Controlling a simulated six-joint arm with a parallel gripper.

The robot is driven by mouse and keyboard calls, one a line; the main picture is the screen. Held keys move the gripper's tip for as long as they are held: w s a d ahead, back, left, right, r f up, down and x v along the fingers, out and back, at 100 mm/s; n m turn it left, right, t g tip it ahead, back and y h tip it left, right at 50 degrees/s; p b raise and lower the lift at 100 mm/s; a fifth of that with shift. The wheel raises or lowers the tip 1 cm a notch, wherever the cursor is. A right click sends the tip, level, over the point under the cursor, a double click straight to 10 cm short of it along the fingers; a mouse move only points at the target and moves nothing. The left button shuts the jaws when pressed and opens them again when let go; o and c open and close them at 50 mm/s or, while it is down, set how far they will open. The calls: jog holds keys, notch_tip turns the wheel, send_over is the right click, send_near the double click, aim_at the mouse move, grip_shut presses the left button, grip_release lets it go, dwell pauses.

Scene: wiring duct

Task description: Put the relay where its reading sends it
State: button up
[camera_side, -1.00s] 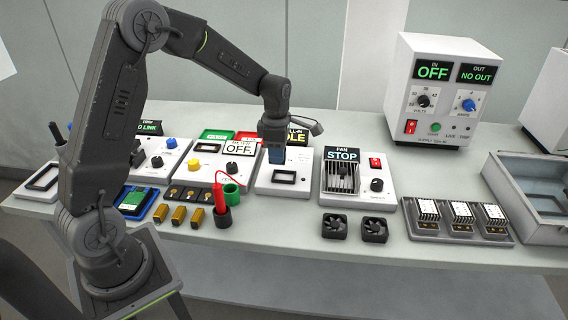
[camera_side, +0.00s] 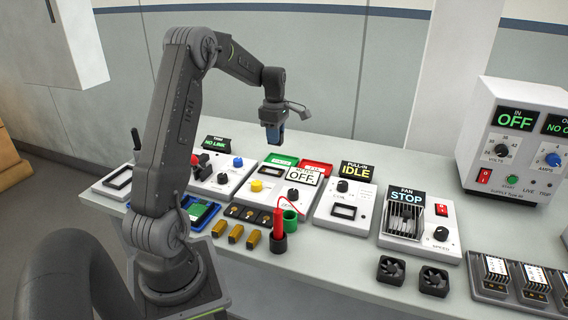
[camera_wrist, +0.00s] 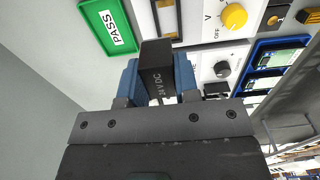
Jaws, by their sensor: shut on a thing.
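The relay (camera_wrist: 157,66) is a black block marked 24 V DC, held between the blue fingers of my gripper (camera_wrist: 158,82) in the wrist view. In the side view my gripper (camera_side: 273,133) points down in the air, behind the meter panel and near the green tray (camera_side: 281,161); the relay is hard to make out there. The green tray shows in the wrist view with a PASS label (camera_wrist: 113,26). The red tray (camera_side: 316,168) sits right of it. The pull-in tester (camera_side: 343,208) reads IDLE, and its dark-framed socket shows no relay.
The meter panel (camera_side: 262,190) reads OFF. A red probe (camera_side: 278,225) with a curled lead stands in front of it. The fan unit (camera_side: 408,222) reads STOP, with two loose fans (camera_side: 390,270) before it. The supply (camera_side: 512,145) reads OFF.

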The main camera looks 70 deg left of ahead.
jog(key=s+a+f, duration=0.2)
jog(key=s+a, duration=0.4)
jog(key=a, duration=0.5)
send_over(281, 162)
notch_tip(281, 162, down, 6)
jog(key=shift+f, duration=2.2)
jog(key=shift+f, duration=0.2)
jog(key=o, duration=1)
jog(key=shift+r, duration=0.1)
